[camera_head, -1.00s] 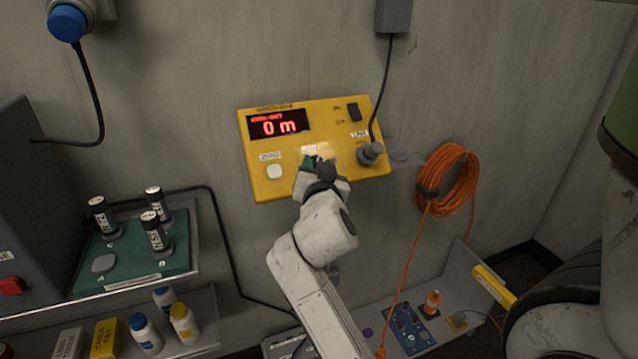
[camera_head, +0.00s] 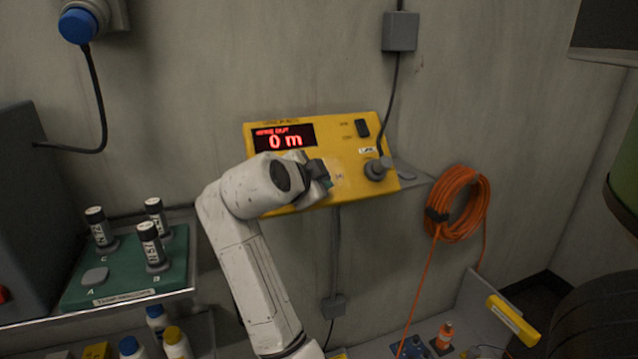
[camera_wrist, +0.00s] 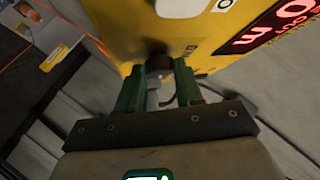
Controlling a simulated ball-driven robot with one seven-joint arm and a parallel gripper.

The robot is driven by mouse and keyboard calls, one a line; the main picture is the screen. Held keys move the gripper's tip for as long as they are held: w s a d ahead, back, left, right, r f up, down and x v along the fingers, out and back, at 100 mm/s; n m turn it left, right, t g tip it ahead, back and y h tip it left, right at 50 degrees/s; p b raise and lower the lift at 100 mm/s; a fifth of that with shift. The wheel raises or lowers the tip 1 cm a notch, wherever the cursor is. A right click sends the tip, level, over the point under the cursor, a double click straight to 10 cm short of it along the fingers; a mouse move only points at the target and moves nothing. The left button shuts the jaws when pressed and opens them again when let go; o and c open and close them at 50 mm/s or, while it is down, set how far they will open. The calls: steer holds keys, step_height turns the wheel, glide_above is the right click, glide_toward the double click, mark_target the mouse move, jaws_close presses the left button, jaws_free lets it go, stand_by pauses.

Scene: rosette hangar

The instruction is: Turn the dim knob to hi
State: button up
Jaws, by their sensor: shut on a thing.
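The yellow control box (camera_head: 352,184) is on the wall, with a red display (camera_head: 285,137) reading "0 m". My gripper (camera_head: 322,182) is at the box's lower front, and my wrist covers the box's lower left part. In the wrist view, the green fingers of my gripper (camera_wrist: 158,78) are shut on a small dark knob (camera_wrist: 158,62) on the yellow face, one finger on each side. I take this to be the dim knob; its pointer and scale marks cannot be read. In the head view the knob is hidden by my gripper.
A black switch (camera_head: 362,128) and a grey plug with cable (camera_head: 377,168) are on the box's right side. An orange cable coil (camera_head: 460,209) hangs to the right. A green tray with canisters (camera_head: 125,272) stands at lower left.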

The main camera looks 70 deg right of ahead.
steer(key=shift+w+m+g+y, duration=0.1)
steer(key=shift+m+g+y, duration=0.2)
steer(key=shift+m, duration=0.3)
steer(key=o, duration=1)
steer(key=shift+o, duration=0.2)
steer(key=shift+r, duration=0.1)
steer(key=v, duration=1)
steer(key=shift+a, duration=0.3)
steer(key=shift+r, duration=0.1)
